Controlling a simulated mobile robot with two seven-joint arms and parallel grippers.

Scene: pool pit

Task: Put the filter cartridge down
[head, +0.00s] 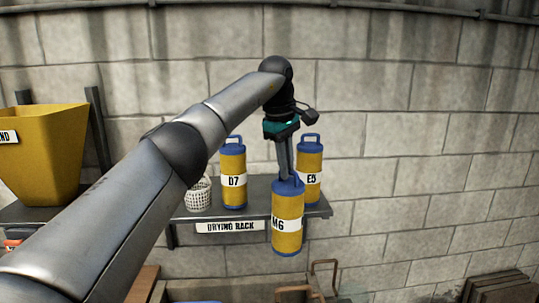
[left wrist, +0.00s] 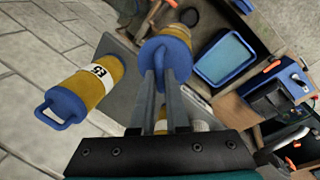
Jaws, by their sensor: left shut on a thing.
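A yellow filter cartridge with blue ends, marked M6 (head: 287,222), hangs upright from my left gripper (head: 286,177). The gripper is shut on its blue top handle, and the cartridge is in front of the drying rack's edge. In the left wrist view the same cartridge (left wrist: 173,40) shows end-on, between the fingertips (left wrist: 168,72). The drying rack (head: 262,212) is a grey wall shelf with a "DRYING RACK" label. Cartridge D7 (head: 233,165) and cartridge E5 (head: 311,165) stand on it. My right gripper is not in view.
A white basket (head: 199,195) stands on the rack left of D7. A yellow hopper (head: 45,150) is at the far left. The block wall (head: 430,160) is behind. Below, the left wrist view shows a blue tray (left wrist: 224,55) and a blue toolbox (left wrist: 285,80).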

